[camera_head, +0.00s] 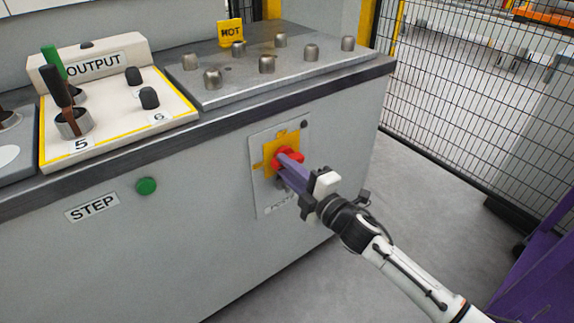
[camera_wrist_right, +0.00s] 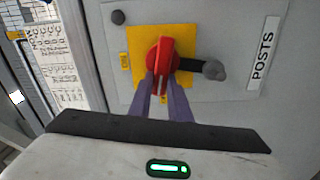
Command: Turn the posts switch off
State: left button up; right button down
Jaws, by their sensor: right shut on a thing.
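The posts switch is a red rotary handle (camera_head: 290,157) on a yellow square plate (camera_head: 270,153), set on a grey panel on the cabinet front. In the right wrist view the red handle (camera_wrist_right: 161,64) stands in front of the yellow plate (camera_wrist_right: 138,42), beside a label reading POSTS (camera_wrist_right: 262,54). My right gripper (camera_head: 285,166) reaches in from the lower right. Its purple fingers (camera_wrist_right: 163,84) are shut on the red handle, one on each side. The fingers hide the handle's lower part. My left gripper is in neither view.
A grey knob (camera_wrist_right: 213,70) sticks out beside the switch plate. A green STEP button (camera_head: 146,186) is left on the cabinet front. Above are an OUTPUT tray (camera_head: 50,166) with tools and a metal plate (camera_head: 215,97) with several pegs. Mesh fencing (camera_head: 470,110) stands at the right.

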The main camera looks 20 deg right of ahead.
jog(key=shift+f+n, duration=0.3)
jog(key=shift+n, duration=0.7)
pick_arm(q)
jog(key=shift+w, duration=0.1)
pick_arm(e)
jog(key=c, duration=1.6)
grip_release()
jog(key=shift+c, duration=0.2)
pick_arm(q)
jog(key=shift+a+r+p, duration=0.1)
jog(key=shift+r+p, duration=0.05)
jog(key=shift+p, duration=0.3)
pick_arm(e)
jog(key=v, duration=1)
jog(key=shift+s, duration=0.15)
